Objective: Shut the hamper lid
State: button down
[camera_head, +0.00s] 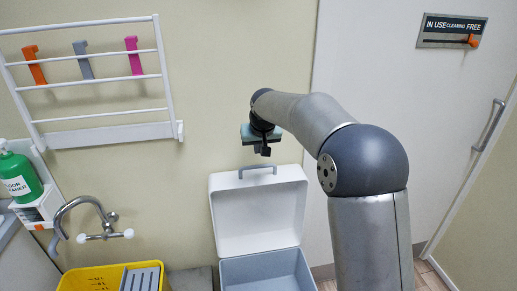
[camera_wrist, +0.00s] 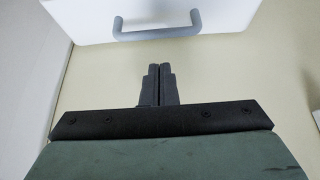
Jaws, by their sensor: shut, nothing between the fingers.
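The hamper (camera_head: 268,268) stands on the floor against the wall, a box with a grey-blue inside. Its white lid (camera_head: 258,215) is open and stands upright at the back, with a grey handle (camera_head: 257,172) on its top edge. In the wrist view the lid (camera_wrist: 230,12) lies across the top, with its handle (camera_wrist: 157,30) beyond my fingertips. My gripper (camera_head: 264,151) is above the lid, close to the handle but apart from it. In the wrist view my gripper's fingers (camera_wrist: 159,70) are together and empty.
A white wall rack (camera_head: 95,80) with coloured clips hangs at left. Below are a tap (camera_head: 90,215), a green cleaner bottle (camera_head: 18,175) and a yellow crate (camera_head: 95,279). A white door (camera_head: 400,110) with a handle is at right.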

jog(key=p, duration=0.2)
send_over(256, 175)
jog(key=f, duration=0.7)
jog(key=shift+w, duration=0.25)
jog(key=shift+s+b, duration=0.1)
jog(key=shift+b, duration=0.3)
